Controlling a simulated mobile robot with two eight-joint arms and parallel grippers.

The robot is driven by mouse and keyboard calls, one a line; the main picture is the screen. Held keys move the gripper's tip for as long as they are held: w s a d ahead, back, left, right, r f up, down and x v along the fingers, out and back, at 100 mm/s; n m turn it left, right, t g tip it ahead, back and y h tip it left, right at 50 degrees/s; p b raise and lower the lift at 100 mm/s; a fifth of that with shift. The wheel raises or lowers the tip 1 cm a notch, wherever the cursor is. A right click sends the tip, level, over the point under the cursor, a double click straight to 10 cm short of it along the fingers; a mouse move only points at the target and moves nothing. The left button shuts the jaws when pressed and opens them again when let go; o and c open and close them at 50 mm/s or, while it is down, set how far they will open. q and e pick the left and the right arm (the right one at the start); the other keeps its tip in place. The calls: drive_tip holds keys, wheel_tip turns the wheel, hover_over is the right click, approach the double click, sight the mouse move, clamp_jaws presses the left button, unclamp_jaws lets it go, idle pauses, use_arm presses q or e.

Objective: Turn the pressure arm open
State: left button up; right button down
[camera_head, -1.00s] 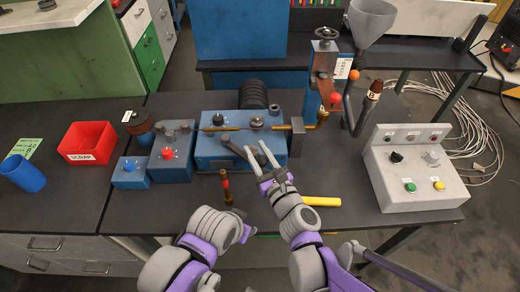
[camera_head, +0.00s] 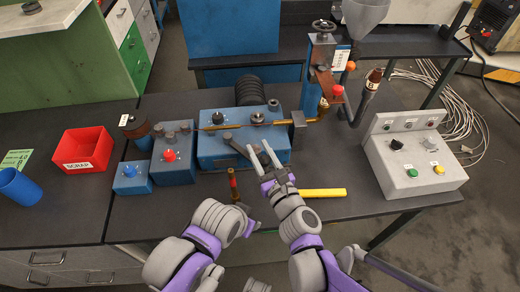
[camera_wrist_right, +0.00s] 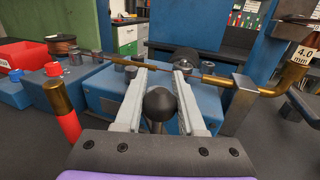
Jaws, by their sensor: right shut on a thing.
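The pressure arm (camera_head: 240,147) is a dark grey lever on top of the blue machine block (camera_head: 209,154), slanting towards the front right. Its round black knob (camera_wrist_right: 160,103) sits between the two pale fingers of my right gripper (camera_head: 268,155) in the right wrist view. The right gripper (camera_wrist_right: 159,95) is shut on the pressure arm's knob end, at the front of the block. Its fingers hide part of the arm in the head view.
A red and brass handle (camera_head: 233,184) stands close left of my right gripper. A yellow bar (camera_head: 322,193) lies to its right. The grey control box (camera_head: 415,171) is at the right. A brass rod (camera_head: 235,124) crosses behind the lever. A red scrap bin (camera_head: 83,149) stands at the left.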

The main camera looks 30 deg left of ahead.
drive_tip(key=shift+s, duration=0.1)
use_arm(q)
drive_tip(key=shift+s, duration=0.1)
use_arm(e)
drive_tip(key=c, duration=0.5)
unclamp_jaws()
drive_tip(key=v, duration=1.1)
